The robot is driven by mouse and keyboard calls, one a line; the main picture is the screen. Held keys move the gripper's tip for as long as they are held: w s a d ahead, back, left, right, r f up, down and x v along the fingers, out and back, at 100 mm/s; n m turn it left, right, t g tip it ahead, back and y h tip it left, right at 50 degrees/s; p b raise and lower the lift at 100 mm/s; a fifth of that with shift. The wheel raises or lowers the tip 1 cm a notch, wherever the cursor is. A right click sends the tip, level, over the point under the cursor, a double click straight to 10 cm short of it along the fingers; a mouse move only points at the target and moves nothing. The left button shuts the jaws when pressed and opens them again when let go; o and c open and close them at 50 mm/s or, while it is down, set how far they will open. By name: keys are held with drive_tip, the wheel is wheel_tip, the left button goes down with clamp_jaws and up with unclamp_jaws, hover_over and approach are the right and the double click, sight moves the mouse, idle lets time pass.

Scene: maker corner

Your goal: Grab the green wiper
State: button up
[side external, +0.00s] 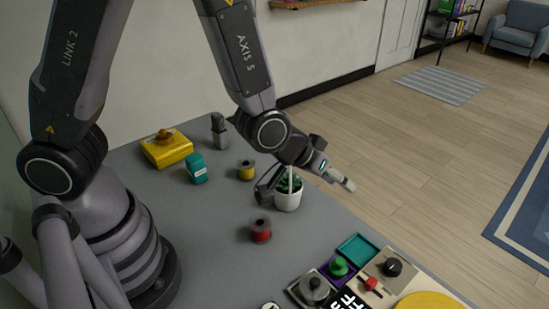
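No object is clearly recognisable as a wiper. Green things on the grey table (215,255) are a teal block (196,170) with a white label at the back left, a green knob (338,266) on a purple base, and a flat teal square piece (357,249) at the front right. My gripper (346,183) is above the table's right side, pointing right and slightly down, apart from all of these. It is seen edge-on and small, so its opening is unclear. No held object is visible.
A potted plant (288,200) stands just below my wrist in the picture. A red spool (260,230), a yellow spool (246,171), a yellow box (167,150) and a grey tool (218,130) stand around. A red-handled piece (371,284) and other parts crowd the front right.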

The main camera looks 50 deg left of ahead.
drive_tip(key=t, duration=0.1)
hover_over(336, 262)
drive_tip(key=a, duration=0.1)
wheel_tip(336, 262, down, 9)
drive_tip(key=s+f+m+t, duration=0.1)
drive_tip(key=f, duration=0.1)
drive_tip(key=s+f+m+t, duration=0.1)
drive_tip(key=s+f, duration=0.1)
drive_tip(key=f, duration=0.1)
drive_tip(key=s+f+m+t, duration=0.1)
drive_tip(key=s+f, duration=0.1)
drive_tip(key=shift+s+f, duration=0.25)
drive_tip(key=x, duration=0.7)
drive_tip(key=shift+w, duration=0.2)
clamp_jaws()
